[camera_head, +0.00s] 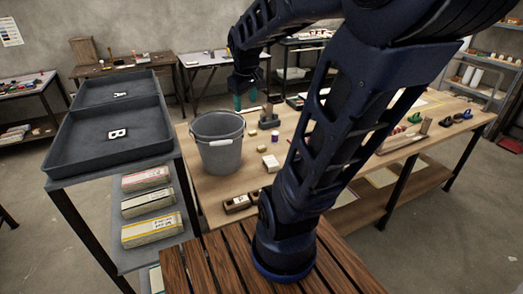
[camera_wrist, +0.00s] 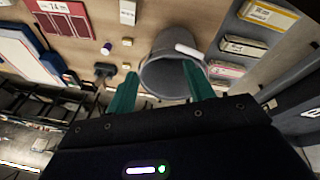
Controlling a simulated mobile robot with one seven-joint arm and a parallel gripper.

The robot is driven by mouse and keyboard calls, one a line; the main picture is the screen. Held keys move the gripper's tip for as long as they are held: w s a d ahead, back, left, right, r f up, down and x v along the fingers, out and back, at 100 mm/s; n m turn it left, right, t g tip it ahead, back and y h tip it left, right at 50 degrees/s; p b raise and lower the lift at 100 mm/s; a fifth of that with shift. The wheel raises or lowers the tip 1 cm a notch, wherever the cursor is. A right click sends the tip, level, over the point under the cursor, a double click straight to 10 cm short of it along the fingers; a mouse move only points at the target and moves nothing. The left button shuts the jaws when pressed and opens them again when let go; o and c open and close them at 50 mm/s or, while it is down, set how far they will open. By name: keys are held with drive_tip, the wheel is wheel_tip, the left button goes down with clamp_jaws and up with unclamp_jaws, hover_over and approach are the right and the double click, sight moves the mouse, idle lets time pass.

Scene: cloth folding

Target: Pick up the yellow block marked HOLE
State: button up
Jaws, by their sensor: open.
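I cannot read the word HOLE on anything in either view. Small pale yellow-beige blocks lie on the wooden table (camera_head: 205,187), among them a small block (camera_head: 261,148) and a larger block (camera_head: 271,163) right of the bucket. Small blocks also show in the wrist view (camera_wrist: 127,42). My gripper (camera_head: 238,101) hangs above the table, behind the bucket in the head view. Its teal fingers (camera_wrist: 162,88) are spread apart with nothing held between them. Part of the table is hidden behind my arm.
A grey bucket (camera_head: 220,155) stands on the table's left part, close to the fingers in the wrist view (camera_wrist: 165,75). A purple-capped item (camera_head: 275,137) is nearby. Dark trays (camera_head: 75,160) and a shelf of labelled boxes (camera_head: 150,230) stand at left.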

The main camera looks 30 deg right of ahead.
drive_tip(key=w+d+f+n+g, duration=0.1)
drive_tip(key=w+d+f+n, duration=0.35)
drive_tip(key=w, duration=0.45)
drive_tip(key=n+g+y, duration=0.1)
drive_tip(key=n+g, duration=0.1)
drive_tip(key=n, duration=0.8)
hover_over(262, 147)
wheel_tip(262, 147, down, 23)
wheel_tip(262, 147, down, 5)
drive_tip(key=shift+w+a+f, duration=0.1)
drive_tip(key=shift+a+f, duration=0.05)
drive_tip(key=shift+d+f, duration=0.15)
drive_tip(key=shift+f, duration=1.15)
drive_tip(key=shift+d+f, duration=0.1)
drive_tip(key=shift+f, duration=1.15)
drive_tip(key=shift+c, duration=0.4)
drive_tip(key=c, duration=1)
